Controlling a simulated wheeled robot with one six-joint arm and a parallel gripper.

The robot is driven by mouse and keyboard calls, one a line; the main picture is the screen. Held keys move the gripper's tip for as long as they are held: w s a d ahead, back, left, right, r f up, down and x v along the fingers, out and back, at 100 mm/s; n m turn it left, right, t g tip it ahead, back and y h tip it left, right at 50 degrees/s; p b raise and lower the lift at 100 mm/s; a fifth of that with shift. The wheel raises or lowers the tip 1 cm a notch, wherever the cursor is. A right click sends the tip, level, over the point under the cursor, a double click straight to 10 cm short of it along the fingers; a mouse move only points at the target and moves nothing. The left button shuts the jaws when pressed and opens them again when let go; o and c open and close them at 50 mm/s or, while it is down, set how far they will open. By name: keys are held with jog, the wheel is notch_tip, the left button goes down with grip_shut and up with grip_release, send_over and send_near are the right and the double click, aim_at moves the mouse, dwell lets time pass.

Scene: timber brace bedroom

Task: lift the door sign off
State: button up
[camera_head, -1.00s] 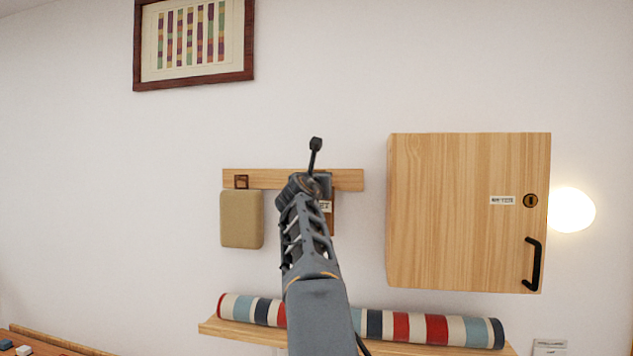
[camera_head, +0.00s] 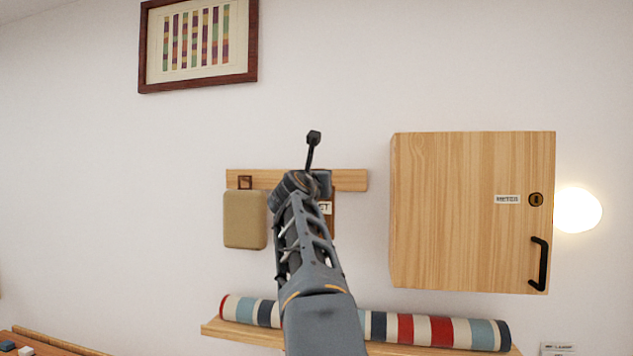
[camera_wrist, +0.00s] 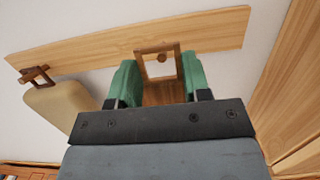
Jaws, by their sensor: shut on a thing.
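The door sign (camera_head: 327,225) is a brown wooden board with a pale label, mostly hidden behind my arm in the head view. Its square wooden loop (camera_wrist: 141,66) shows in the wrist view, in front of the wooden rail (camera_wrist: 90,50), with a round peg visible in the loop's opening. My gripper (camera_wrist: 160,72) has its green fingers closed on either side of the sign, just below the rail. In the head view my gripper (camera_head: 316,183) covers the sign's upper part and the fingertips are hidden. I cannot tell whether the loop still rests on the peg.
A tan padded thing (camera_head: 245,219) hangs by a wooden loop left on the rail. A wooden cabinet (camera_head: 460,210) with a black handle is to the right. Below, a shelf (camera_head: 235,334) bears a striped roll (camera_head: 410,327). A framed picture (camera_head: 198,45) hangs above.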

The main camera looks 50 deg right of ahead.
jog(key=shift+r+b+v, duration=0.2)
jog(key=shift+v, duration=0.7)
jog(key=shift+r+b+v, duration=0.15)
jog(key=shift+r+v, duration=0.05)
jog(key=shift+v, duration=0.65)
jog(key=shift+a, duration=0.1)
